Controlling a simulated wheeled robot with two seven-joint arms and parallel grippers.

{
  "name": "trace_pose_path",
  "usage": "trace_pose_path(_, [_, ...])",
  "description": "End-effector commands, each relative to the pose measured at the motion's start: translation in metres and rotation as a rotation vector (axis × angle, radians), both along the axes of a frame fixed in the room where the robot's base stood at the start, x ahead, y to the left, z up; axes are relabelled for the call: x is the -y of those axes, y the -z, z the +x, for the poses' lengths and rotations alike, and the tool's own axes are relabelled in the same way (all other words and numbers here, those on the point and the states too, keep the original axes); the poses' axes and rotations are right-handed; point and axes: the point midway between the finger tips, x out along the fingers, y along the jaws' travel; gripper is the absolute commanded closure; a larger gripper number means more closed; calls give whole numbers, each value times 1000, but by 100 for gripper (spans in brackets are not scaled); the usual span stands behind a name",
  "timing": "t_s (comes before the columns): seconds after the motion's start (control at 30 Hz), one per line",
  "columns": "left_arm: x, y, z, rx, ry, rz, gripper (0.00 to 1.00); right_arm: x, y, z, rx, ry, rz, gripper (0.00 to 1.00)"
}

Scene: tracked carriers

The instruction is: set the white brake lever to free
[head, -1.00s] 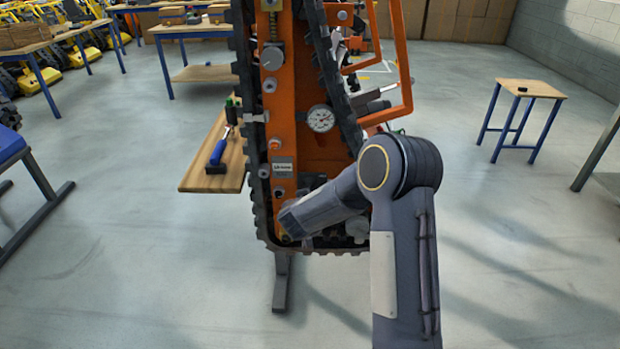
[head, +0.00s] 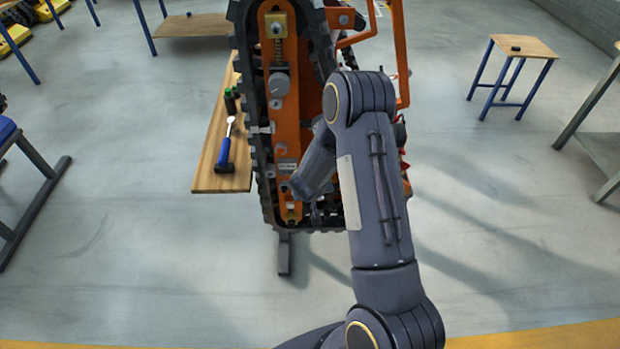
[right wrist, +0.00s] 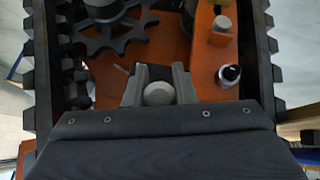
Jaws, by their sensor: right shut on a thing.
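The orange tracked carrier (head: 287,130) stands upright in the middle of the head view, with black tracks along its sides. My right arm reaches to its lower part, and the right gripper is hidden there behind my own wrist. In the right wrist view my right gripper (right wrist: 158,88) has its grey fingers close on both sides of a pale round knob (right wrist: 157,94). The knob looks like the end of the white brake lever; the rest of the lever is hidden. My left gripper is not in view.
A wooden shelf (head: 208,178) with a blue-handled tool (head: 225,152) juts out left of the carrier. A small table (head: 524,46) stands at right.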

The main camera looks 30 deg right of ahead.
Motion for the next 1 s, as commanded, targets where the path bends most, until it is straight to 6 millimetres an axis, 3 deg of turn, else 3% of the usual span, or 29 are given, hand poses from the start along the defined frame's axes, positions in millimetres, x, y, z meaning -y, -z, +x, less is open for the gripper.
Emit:
trace_pose_path(0.5, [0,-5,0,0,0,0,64,0,0,-5,-15,0,9,100])
trace_pose_path(0.53, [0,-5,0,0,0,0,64,0,0,-5,-15,0,9,75])
trace_pose_path(0.7, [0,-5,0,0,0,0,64,0,0,-5,-14,0,9,55])
trace_pose_path(1.0, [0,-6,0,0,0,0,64,-1,-3,-6,-13,-1,8,55])
